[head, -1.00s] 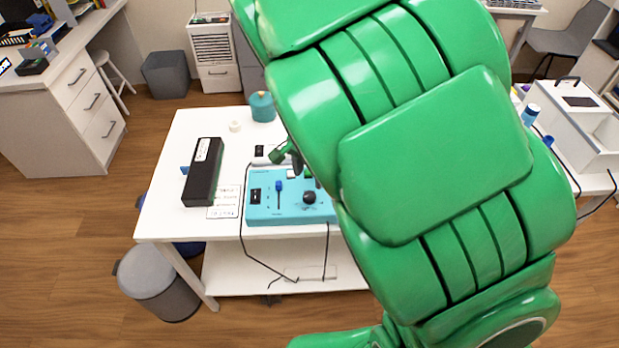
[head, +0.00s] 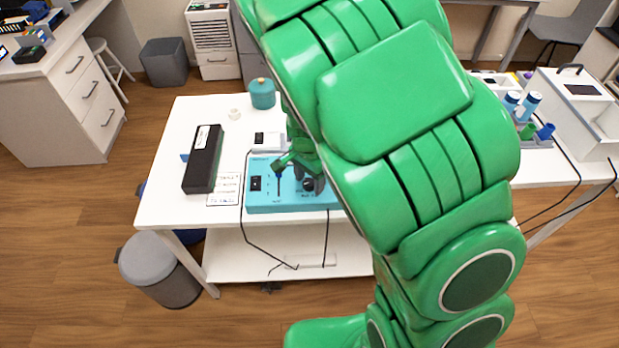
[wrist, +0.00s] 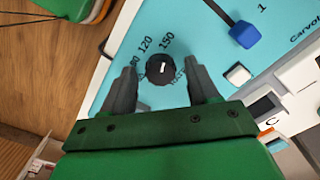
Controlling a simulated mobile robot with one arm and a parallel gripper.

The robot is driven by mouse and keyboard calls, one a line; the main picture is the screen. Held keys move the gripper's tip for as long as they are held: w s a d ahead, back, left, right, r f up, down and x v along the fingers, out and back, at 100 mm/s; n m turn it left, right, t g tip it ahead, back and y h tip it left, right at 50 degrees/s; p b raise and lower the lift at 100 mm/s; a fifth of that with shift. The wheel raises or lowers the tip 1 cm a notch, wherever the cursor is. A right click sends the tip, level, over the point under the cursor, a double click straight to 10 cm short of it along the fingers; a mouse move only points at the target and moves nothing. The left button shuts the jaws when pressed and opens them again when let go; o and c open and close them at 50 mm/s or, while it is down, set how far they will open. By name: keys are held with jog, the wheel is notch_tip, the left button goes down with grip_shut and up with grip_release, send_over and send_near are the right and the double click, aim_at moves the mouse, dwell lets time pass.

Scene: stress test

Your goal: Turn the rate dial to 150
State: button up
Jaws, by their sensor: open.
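The rate dial (wrist: 160,69) is a round black knob with a short white mark on a light blue panel. The numbers 120 and 150 show above it in the wrist view, with another partly covered at their left. The mark points roughly up toward 150; I cannot tell its exact setting. My gripper (wrist: 161,76) is open, with one dark finger on each side of the dial; contact is not clear. In the head view, the blue device (head: 262,203) sits on the white table, and my gripper (head: 311,178) is over its right part, partly hiding the dial.
A blue slider knob (wrist: 244,34) and a white button (wrist: 238,74) are on the same panel. A long black box (head: 203,160) lies left of the device. A teal jar (head: 262,94) stands behind. Cables hang off the table front.

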aim_at(310, 182)
jog(key=shift+f, duration=0.1)
jog(key=shift+c, duration=0.3)
jog(key=c, duration=1)
jog(key=shift+o, duration=0.2)
jog(key=shift+n, duration=0.6)
jog(key=o, duration=1)
jog(key=shift+r, duration=3.9)
